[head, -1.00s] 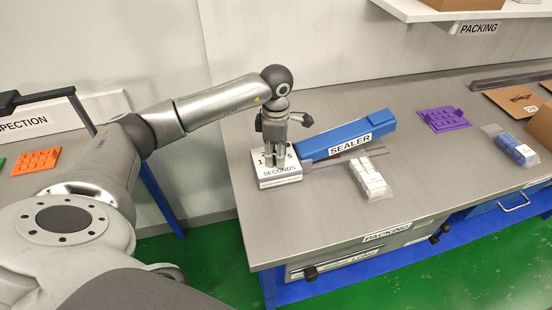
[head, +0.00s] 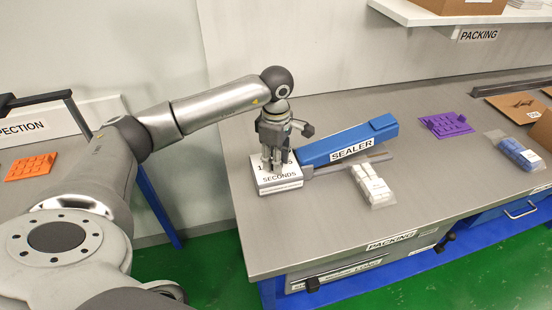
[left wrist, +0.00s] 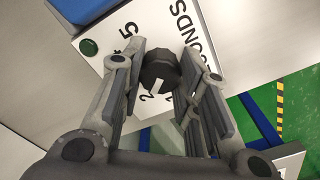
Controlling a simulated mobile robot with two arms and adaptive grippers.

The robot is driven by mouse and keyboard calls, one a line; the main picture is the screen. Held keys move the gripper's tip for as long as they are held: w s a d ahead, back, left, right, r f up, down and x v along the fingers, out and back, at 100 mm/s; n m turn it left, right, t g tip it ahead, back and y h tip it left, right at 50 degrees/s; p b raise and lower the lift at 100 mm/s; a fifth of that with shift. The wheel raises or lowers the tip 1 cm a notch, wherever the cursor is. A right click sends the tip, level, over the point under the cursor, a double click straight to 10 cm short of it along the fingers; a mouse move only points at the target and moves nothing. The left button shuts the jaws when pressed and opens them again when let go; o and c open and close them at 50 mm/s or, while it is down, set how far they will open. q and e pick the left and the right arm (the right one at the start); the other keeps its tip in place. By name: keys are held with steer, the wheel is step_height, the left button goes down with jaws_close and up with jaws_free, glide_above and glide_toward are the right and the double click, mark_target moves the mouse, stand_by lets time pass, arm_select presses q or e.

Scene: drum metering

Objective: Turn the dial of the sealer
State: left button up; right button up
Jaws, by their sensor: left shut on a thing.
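The sealer (head: 350,143) is a long blue bar with a label, lying on the metal packing bench. At its left end is a white dial box (head: 280,187) marked with numbers and SECONDS. The black dial (left wrist: 158,70) with a white pointer mark shows in the left wrist view, on the box's top face. My left gripper (head: 272,166) points down over the box, its fingers either side of the dial and shut on it. In the head view the fingers hide the dial and some numbers. My right gripper is not in view.
A clear bag of white pieces (head: 371,186) lies in front of the sealer. A purple tray (head: 446,124), a bag of blue pieces (head: 518,150) and cardboard (head: 515,104) lie to the right. A green button (left wrist: 89,47) sits on the box near the dial.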

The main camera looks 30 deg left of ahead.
arm_select(q)
steer(key=o, duration=1)
steer(key=shift+o, duration=0.2)
step_height(320, 180, up, 12)
